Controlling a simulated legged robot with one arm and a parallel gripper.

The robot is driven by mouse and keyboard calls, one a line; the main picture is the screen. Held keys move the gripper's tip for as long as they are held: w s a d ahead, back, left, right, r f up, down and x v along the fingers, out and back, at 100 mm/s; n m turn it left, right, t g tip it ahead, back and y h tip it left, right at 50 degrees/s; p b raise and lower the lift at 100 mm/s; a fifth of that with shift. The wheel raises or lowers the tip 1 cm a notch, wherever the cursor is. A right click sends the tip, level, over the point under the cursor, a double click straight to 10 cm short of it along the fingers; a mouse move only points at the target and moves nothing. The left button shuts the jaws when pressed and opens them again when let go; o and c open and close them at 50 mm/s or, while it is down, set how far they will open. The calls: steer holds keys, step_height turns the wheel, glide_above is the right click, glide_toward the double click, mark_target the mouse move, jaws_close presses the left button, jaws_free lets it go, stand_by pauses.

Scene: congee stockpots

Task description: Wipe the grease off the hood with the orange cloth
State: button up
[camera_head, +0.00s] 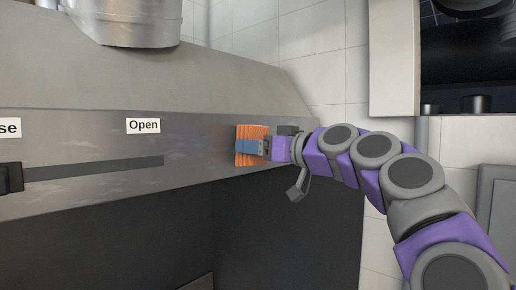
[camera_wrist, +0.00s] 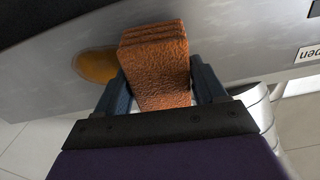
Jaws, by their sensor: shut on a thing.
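The orange cloth (camera_head: 248,139) is a folded, ridged block at the right part of the hood's front panel (camera_head: 205,135). My gripper (camera_head: 266,148) is shut on it, with one blue finger on each side in the wrist view (camera_wrist: 160,85). The cloth (camera_wrist: 157,62) is at or very near the panel there; I cannot tell if it touches. A brown-yellow grease spot (camera_wrist: 97,66) shows on the hood (camera_wrist: 235,52) just left of the cloth, partly covered by it and the left finger. I cannot see the grease in the head view.
An "Open" label (camera_head: 143,126) and a dark slot (camera_head: 95,168) with a black slider knob (camera_head: 11,178) are on the panel. A metal duct (camera_head: 125,22) rises above the hood. A grey-framed dark unit (camera_head: 466,70) stands at the upper right. White tiled wall (camera_head: 320,60) lies between.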

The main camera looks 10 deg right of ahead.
steer(key=shift+w+a, duration=0.2)
steer(key=shift+a, duration=0.45)
steer(key=shift+w+a, duration=0.2)
steer(key=shift+a, duration=0.45)
steer(key=shift+w+d, duration=0.25)
steer(key=shift+d, duration=0.6)
steer(key=shift+w+d, duration=0.25)
steer(key=shift+d, duration=0.6)
steer(key=shift+w+d, duration=0.25)
steer(key=shift+d, duration=0.05)
steer(key=shift+w+p, duration=0.3)
steer(key=shift+p, duration=0.05)
steer(key=w+d+p, duration=0.7)
steer(key=d+p, duration=0.1)
steer(key=shift+d, duration=0.3)
